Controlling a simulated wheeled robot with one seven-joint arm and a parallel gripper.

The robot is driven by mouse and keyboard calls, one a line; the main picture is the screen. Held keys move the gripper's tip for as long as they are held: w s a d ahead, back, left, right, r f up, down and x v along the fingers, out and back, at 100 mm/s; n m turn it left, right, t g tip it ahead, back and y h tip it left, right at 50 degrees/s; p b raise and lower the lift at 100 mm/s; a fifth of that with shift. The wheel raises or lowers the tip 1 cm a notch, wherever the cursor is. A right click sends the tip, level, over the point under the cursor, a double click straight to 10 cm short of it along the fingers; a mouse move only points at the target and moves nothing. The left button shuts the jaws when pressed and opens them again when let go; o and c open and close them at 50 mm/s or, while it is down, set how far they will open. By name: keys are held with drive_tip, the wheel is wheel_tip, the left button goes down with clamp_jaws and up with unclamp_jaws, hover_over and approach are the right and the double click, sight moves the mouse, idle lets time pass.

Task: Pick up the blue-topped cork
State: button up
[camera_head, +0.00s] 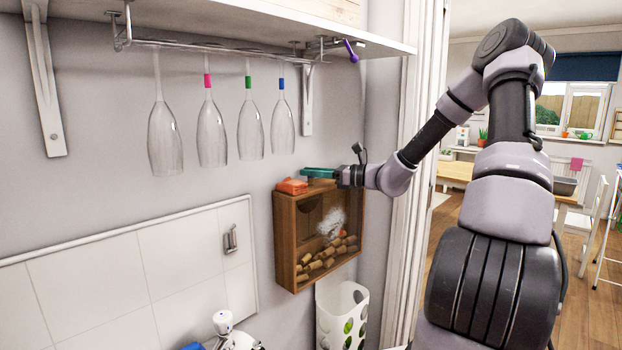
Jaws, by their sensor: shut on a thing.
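A wooden wall box (287,240) with a clear front holds several brown corks (312,264) in its lower part. I cannot make out a blue top on any of them at this size. My gripper (305,173), with teal fingers, is level just above the top of the box, towards its left side. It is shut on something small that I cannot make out. An orange object (291,186) lies on the box top, just below and left of the fingertips; I cannot tell whether they touch.
Several upside-down glasses (212,135) hang from a rack under the white shelf (240,20), above left of the gripper. A white perforated bin (342,310) is below the box. A door frame (412,120) stands close to the right. Open room lies between glasses and box.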

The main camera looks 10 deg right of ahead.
drive_tip(key=shift+r, duration=0.15)
drive_tip(key=shift+s+d+r, duration=0.1)
drive_tip(key=shift+s+r, duration=0.05)
drive_tip(key=shift+r, duration=0.05)
wheel_tip(320, 180, up, 6)
drive_tip(key=shift+r, duration=0.1)
drive_tip(key=s+d, duration=0.5)
drive_tip(key=s, duration=0.3)
drive_tip(key=s+d, duration=0.6)
drive_tip(key=s, duration=0.2)
drive_tip(key=shift+s, duration=0.2)
drive_tip(key=shift+w, duration=0.1)
